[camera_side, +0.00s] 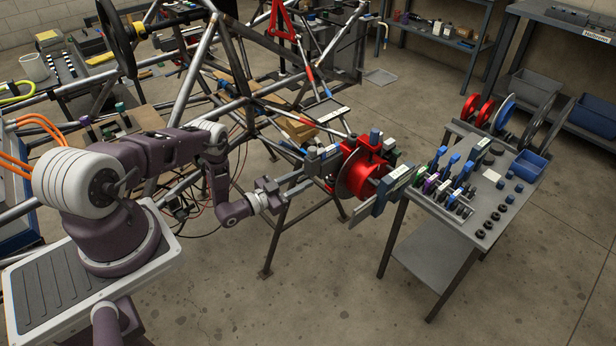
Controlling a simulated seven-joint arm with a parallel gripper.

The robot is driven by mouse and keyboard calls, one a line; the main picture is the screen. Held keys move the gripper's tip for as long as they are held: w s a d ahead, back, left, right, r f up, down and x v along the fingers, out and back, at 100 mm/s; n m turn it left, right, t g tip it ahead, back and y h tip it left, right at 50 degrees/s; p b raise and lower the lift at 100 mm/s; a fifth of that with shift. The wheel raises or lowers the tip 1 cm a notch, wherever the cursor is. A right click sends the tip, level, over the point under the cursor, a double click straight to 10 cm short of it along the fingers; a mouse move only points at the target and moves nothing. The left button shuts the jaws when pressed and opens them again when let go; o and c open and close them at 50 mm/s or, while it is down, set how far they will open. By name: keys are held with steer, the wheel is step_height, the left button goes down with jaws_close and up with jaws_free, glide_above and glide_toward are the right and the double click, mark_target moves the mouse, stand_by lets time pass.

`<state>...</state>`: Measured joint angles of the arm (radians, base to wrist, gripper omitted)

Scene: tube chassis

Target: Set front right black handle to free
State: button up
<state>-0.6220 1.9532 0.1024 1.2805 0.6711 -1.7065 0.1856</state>
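My purple arm reaches right from its pedestal, and my gripper (288,190) is low beside the front corner of the tube chassis (240,98). The gripper points right, toward a red hub with a disc (358,176). Its fingers are small and partly merge with grey parts beside the hub, so I cannot tell whether they are open or touching anything. A grey bar (378,196) with a pale label lies at the hub's right side, and a blue-grey block (322,160) is at its left. I cannot pick out a black handle for certain; it may be hidden or too small.
A grey tool table (440,262) stands right of the hub, holding blue, green and purple-marked tools, dark round parts and a blue bin (528,166). Red and blue discs stand at its back. Shelving (500,50) lines the wall. The floor in front is clear.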

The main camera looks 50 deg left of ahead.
steer(key=shift+w+d, duration=0.1)
steer(key=shift+w, duration=1.35)
jaws_close()
